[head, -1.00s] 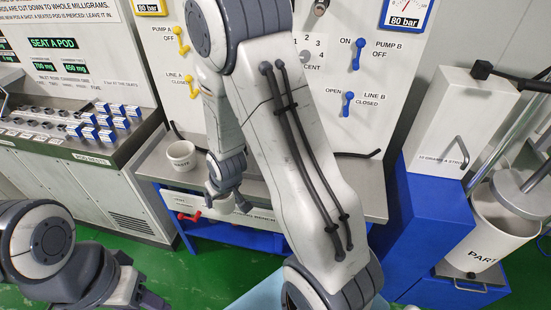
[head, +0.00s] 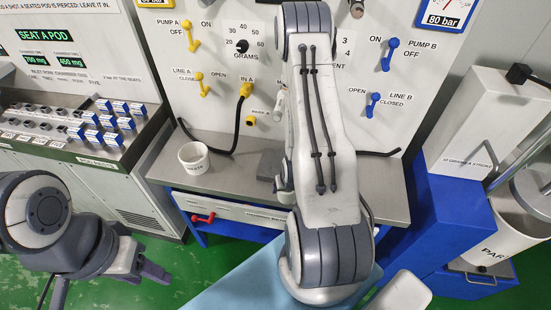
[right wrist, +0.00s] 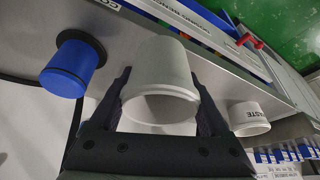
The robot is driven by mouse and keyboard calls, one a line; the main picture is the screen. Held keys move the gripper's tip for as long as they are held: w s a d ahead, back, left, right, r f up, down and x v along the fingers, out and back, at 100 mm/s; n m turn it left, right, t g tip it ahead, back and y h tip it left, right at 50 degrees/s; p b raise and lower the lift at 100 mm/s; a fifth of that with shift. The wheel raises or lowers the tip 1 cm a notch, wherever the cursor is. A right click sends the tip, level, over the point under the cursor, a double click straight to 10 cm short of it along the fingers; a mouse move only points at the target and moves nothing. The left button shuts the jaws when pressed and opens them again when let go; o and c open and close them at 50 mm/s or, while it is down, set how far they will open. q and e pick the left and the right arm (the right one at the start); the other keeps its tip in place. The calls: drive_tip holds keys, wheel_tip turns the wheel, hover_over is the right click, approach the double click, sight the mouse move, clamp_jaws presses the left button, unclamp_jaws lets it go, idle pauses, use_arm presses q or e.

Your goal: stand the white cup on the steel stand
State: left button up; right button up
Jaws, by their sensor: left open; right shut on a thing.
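The white cup (right wrist: 162,75) is between the two dark fingers of my right gripper (right wrist: 163,84) in the right wrist view, with its round rim towards the camera. The right gripper is shut on it. My left gripper (head: 152,271) is open and empty, low at the left, away from the bench.
A white pot marked WASTE (head: 194,158) stands on the steel bench (head: 160,170), left of my right arm; it also shows in the right wrist view (right wrist: 248,118). A blue cylinder (right wrist: 70,70) is left of the held cup.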

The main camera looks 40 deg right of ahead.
drive_tip(key=shift+w+d+b, duration=0.6)
drive_tip(key=shift+w+b, duration=0.4)
drive_tip(key=shift+b, duration=2.8)
drive_tip(key=p, duration=0.7)
hover_over(275, 158)
drive_tip(key=s, duration=0.1)
drive_tip(key=shift+s+a, duration=0.2)
drive_tip(key=shift+a, duration=0.05)
wheel_tip(275, 158, down, 3)
drive_tip(key=shift+f+p, duration=0.1)
drive_tip(key=shift+p, duration=0.5)
drive_tip(key=shift+f, duration=0.2)
drive_tip(key=shift+f, duration=0.25)
drive_tip(key=o, duration=1.2)
drive_tip(key=shift+r, duration=0.1)
